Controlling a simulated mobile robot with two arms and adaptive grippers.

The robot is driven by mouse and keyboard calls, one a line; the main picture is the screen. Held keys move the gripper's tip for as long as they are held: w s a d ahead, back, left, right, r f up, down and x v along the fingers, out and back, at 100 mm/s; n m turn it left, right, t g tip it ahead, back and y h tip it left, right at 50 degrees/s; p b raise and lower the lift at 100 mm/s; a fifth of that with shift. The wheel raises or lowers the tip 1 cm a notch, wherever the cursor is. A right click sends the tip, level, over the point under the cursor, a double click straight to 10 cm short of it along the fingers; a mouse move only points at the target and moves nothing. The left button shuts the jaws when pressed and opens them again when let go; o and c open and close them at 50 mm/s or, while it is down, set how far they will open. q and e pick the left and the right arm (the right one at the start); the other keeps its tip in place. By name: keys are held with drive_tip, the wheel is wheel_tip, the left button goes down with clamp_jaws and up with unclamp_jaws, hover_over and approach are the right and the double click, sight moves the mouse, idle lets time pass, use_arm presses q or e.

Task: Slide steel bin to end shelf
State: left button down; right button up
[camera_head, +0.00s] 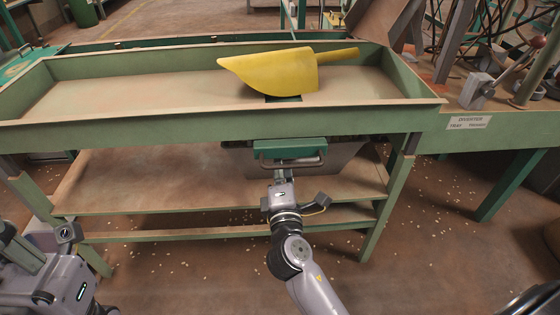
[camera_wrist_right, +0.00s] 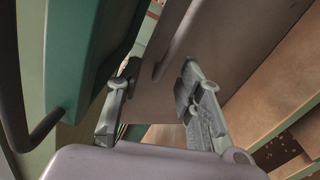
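The steel bin (camera_head: 345,158) sits under the green-sided upper tray of the bench, above the middle shelf, partly hidden by the tray's front. Its grey-brown wall fills much of the right wrist view (camera_wrist_right: 235,40). My right gripper (camera_head: 281,172) is just below a green block with a dark bar handle (camera_head: 290,163), at the bin's left part. In the right wrist view its two fingers (camera_wrist_right: 160,75) are apart, with the bin wall beyond them; contact is unclear. My left arm is at the lower left of the head view, and its finger state is unclear.
A yellow scoop (camera_head: 270,70) lies in the upper tray (camera_head: 130,95). The middle shelf (camera_head: 130,180) is bare to the left of the bin. Green bench legs (camera_head: 393,185) frame the shelves. A lever stand (camera_head: 480,90) is at right. Nuts litter the floor.

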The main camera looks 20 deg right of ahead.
drive_tip(key=shift+w+d, duration=0.15)
drive_tip(key=shift+w, duration=0.4)
drive_tip(key=shift+c, duration=0.4)
clamp_jaws()
idle(0.4)
